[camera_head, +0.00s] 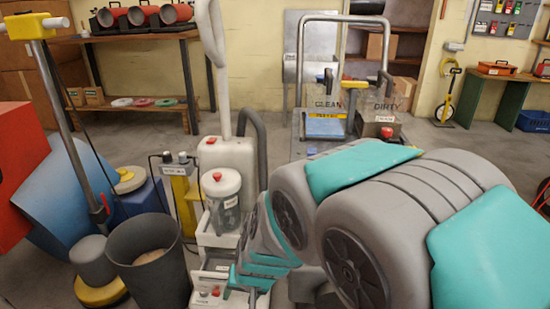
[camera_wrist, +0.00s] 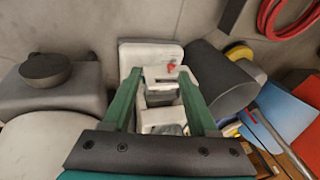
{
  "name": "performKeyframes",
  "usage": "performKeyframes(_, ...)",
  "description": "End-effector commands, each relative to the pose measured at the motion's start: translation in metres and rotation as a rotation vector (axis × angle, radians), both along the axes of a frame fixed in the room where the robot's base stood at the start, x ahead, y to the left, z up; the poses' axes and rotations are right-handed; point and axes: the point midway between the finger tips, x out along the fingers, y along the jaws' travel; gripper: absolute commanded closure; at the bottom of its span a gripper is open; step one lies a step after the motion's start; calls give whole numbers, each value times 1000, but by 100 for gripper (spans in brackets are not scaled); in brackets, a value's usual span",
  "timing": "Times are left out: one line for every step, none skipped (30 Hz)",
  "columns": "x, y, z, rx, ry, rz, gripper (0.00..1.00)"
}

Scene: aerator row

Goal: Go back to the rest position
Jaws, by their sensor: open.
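My gripper (camera_wrist: 159,75) shows in the wrist view with its two green fingers apart. Nothing is held between them. Beyond and between the fingers is a white machine (camera_wrist: 165,52) with a red knob on top; I cannot tell how far it is from the fingertips. In the head view my grey and teal arm fills the right and reaches down to the lower middle. The gripper's fingers are not clear there. A white machine (camera_head: 213,240) with a clear red-knobbed canister (camera_head: 222,200) stands beside the arm's lower end.
A dark bucket (camera_head: 150,262) and a blue tub (camera_head: 70,200) stand at the left. A cart with CLEAN and DIRTY bins (camera_head: 382,103) stands behind my arm. A bench (camera_head: 130,35) with red cylinders is at the back left. Open floor (camera_head: 270,110) shows toward the back wall.

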Motion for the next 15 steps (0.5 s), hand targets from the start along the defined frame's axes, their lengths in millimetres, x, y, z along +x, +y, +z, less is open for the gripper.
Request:
performKeyframes(-9,-19,15,-5,23,8,41)
performKeyframes(-16,-29,21,-12,37,18,41)
performKeyframes(-26,-43,29,-22,61,30,41)
performKeyframes(-34,-54,35,-33,79,39,41)
performKeyframes(-43,-65,40,-44,98,48,41)
performKeyframes(-55,-80,48,-59,119,56,41)
performKeyframes(-64,-92,52,-73,138,62,41)
performKeyframes(-74,-104,57,-87,158,67,41)
performKeyframes(-87,-120,64,-106,180,71,41)
performKeyframes(-99,-131,68,-122,202,74,41)
performKeyframes(-109,-143,73,-138,219,74,41)
performKeyframes(-123,-157,78,-160,246,74,41)
performKeyframes(-133,-168,82,-175,262,72,41)
performKeyframes(-144,-177,85,-190,284,70,41)
performKeyframes(-156,-189,90,-209,304,66,41)
